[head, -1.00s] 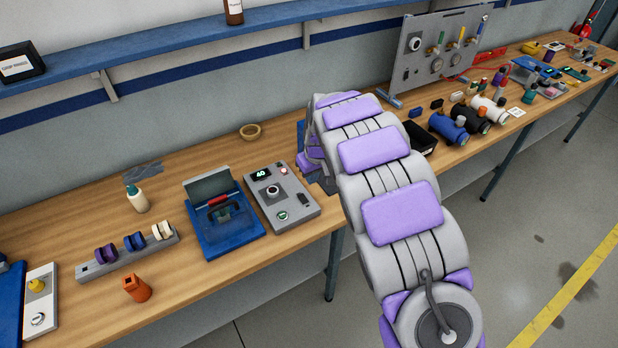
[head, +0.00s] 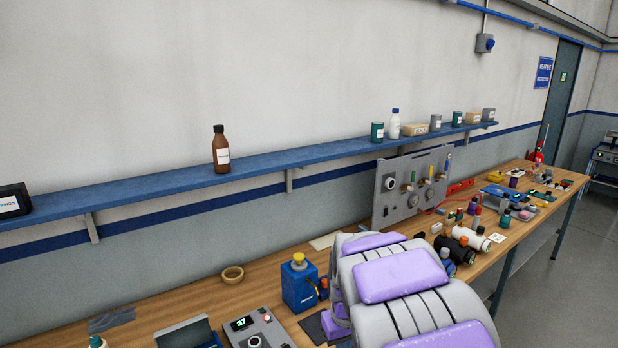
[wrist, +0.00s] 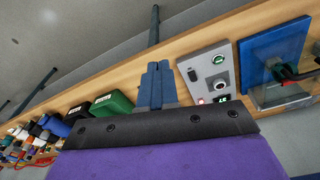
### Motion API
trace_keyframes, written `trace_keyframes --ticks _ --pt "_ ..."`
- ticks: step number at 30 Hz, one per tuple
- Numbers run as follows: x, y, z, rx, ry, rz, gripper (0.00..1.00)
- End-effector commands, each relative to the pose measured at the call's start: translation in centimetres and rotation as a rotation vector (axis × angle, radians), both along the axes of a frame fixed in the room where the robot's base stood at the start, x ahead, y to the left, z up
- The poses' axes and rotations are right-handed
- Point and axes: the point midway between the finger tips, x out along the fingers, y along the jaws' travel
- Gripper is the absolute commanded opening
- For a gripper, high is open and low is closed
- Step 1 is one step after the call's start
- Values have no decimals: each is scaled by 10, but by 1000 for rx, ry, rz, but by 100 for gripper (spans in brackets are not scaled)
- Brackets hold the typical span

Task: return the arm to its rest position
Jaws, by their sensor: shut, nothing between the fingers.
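My arm (head: 405,285), grey with purple pads, rises from the lower right of the head view and reaches over the workbench. Its far end is hidden behind its own links there. In the wrist view my gripper (wrist: 157,85) shows its two blue-grey fingers pressed together, with nothing between them. The fingers point toward the bench edge and are beside a grey control box (wrist: 208,75). I cannot tell how high they are above the bench.
The control box (head: 258,330) and a blue device with a yellow knob (head: 299,282) stand left of my arm. A grey panel (head: 410,187) stands behind it. Several bottles and parts crowd the bench to the right. A blue shelf (head: 330,150) runs along the wall.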

Motion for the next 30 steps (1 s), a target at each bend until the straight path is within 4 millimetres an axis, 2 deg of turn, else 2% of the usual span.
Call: trace_keyframes --ticks 1,9,16,21,24,27,30 --pt "-18 -8 5 -2 12 -27 0" --pt "-116 -39 25 -6 86 -152 0" --pt "-203 -54 27 -7 152 -234 0" --pt "-267 -61 20 -14 204 -278 0" --pt "-298 -64 15 -21 228 -296 0" --pt "-320 -65 10 -25 244 -308 0" --pt "-333 -66 7 -30 255 -314 0"
